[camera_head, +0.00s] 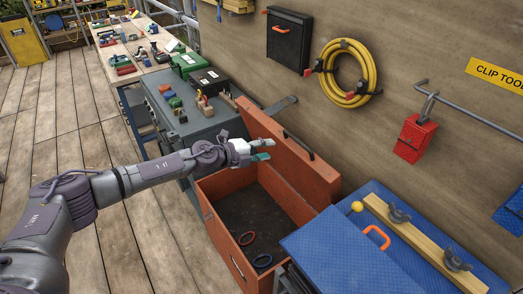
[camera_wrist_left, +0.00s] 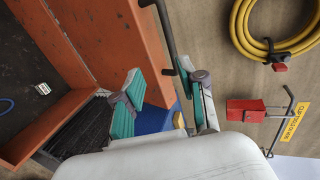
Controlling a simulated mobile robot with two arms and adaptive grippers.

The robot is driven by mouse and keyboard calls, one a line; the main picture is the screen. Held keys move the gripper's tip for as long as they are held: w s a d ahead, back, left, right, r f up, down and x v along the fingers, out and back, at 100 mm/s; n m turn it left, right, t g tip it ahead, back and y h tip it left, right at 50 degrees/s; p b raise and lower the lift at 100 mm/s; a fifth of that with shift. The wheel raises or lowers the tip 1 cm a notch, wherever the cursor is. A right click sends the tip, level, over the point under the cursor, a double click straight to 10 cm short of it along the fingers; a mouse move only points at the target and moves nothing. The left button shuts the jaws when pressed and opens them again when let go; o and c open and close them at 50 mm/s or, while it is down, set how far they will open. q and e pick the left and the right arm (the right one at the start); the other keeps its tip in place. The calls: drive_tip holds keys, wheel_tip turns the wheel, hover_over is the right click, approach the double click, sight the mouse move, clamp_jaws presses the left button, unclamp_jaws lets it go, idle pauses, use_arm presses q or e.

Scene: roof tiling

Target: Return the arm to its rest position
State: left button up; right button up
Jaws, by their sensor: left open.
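My left arm comes in from the left in the head view. My left gripper (camera_head: 267,150) is open and empty, above the open orange chest (camera_head: 222,183) near its raised lid (camera_head: 290,150). My right gripper is in neither view.
A red ring (camera_head: 247,238) and a blue ring (camera_head: 262,261) lie in the chest. A blue-topped bench (camera_head: 335,250) stands at the right. A grey cabinet (camera_head: 185,120) with tools stands behind. A yellow hose (camera_head: 371,70) and a red box (camera_head: 414,138) hang on the wall. Bare planks lie at the left.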

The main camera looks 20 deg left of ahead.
use_arm(q)
drive_tip(key=shift+s+a+r, duration=0.2)
drive_tip(key=shift+s+a, duration=0.1)
drive_tip(key=shift+s, duration=0.2)
drive_tip(key=shift+f, duration=0.1)
drive_tip(key=s+a+f+n+g+y+b, duration=0.15)
drive_tip(key=s+f+n, duration=0.35)
drive_tip(key=f, duration=0.7)
drive_tip(key=s+a+f+n+y, duration=0.25)
drive_tip(key=s+f+n, duration=0.3)
drive_tip(key=f, duration=0.65)
drive_tip(key=s+a+f+n+y, duration=0.1)
drive_tip(key=s+f+n+y, duration=0.35)
drive_tip(key=f, duration=0.85)
drive_tip(key=s+f+n+g, duration=0.2)
drive_tip(key=s+f, duration=0.5)
drive_tip(key=s, duration=0.4)
drive_tip(key=s+f+n+g, duration=0.3)
drive_tip(key=s+f, duration=0.3)
drive_tip(key=s, duration=0.6)
drive_tip(key=s+d+f+n+g, duration=0.1)
drive_tip(key=s+f+g, duration=0.1)
drive_tip(key=s, duration=0.9)
drive_tip(key=s+d+f+n+g, duration=0.1)
drive_tip(key=s+f+n, duration=0.1)
drive_tip(key=s, duration=0.8)
drive_tip(key=shift+s+f+g+b, duration=0.35)
drive_tip(key=shift+f+b, duration=0.1)
drive_tip(key=shift+f, duration=0.35)
